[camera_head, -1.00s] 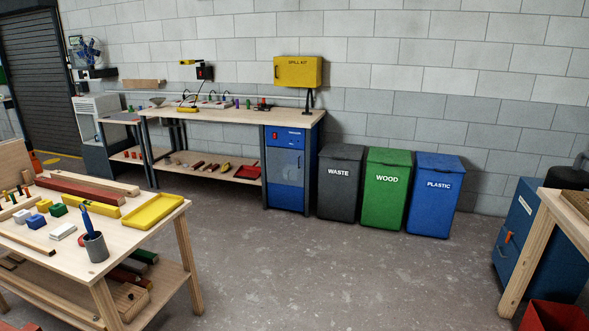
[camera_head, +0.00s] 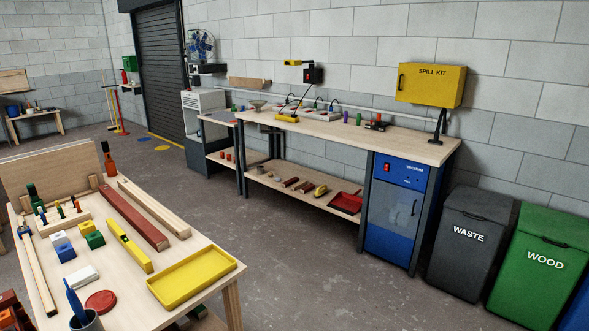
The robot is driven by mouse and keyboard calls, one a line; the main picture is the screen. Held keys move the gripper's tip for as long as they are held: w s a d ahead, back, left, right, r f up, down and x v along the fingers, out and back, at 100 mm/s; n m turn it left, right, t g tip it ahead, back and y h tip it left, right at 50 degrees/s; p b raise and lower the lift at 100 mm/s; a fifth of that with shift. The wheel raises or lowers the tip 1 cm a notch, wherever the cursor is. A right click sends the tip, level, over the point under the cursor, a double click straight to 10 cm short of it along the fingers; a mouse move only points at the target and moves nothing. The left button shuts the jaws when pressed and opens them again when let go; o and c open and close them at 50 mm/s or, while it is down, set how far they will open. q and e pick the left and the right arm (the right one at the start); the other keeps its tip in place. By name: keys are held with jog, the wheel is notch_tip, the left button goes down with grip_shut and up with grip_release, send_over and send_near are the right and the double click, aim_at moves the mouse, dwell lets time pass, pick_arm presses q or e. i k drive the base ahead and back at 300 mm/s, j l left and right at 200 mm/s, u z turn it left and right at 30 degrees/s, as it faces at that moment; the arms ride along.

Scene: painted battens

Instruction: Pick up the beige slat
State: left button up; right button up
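A long beige slat (camera_head: 155,208) lies on the near workbench (camera_head: 205,245) at the lower left, beside a dark red batten (camera_head: 135,217) and to its right. A second, thinner pale wooden strip (camera_head: 38,275) lies along the bench's left side; a blue part (camera_head: 25,231) shows at its far end. I cannot tell from the frames which of the two pale pieces is the named slat. Neither of my grippers is in view.
The bench also holds a yellow level (camera_head: 130,247), a yellow tray (camera_head: 192,278), coloured blocks, a red disc (camera_head: 100,301) and a cup (camera_head: 86,321). A long workbench (camera_head: 345,136) and bins stand along the wall. Open floor (camera_head: 305,270) lies between the benches.

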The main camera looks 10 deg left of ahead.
aim_at(179, 229)
jog(key=i+z, duration=0.15)
jog(key=i, duration=0.7)
jog(key=i+j+z, duration=0.2)
jog(key=i, duration=0.7)
jog(key=l, duration=0.1)
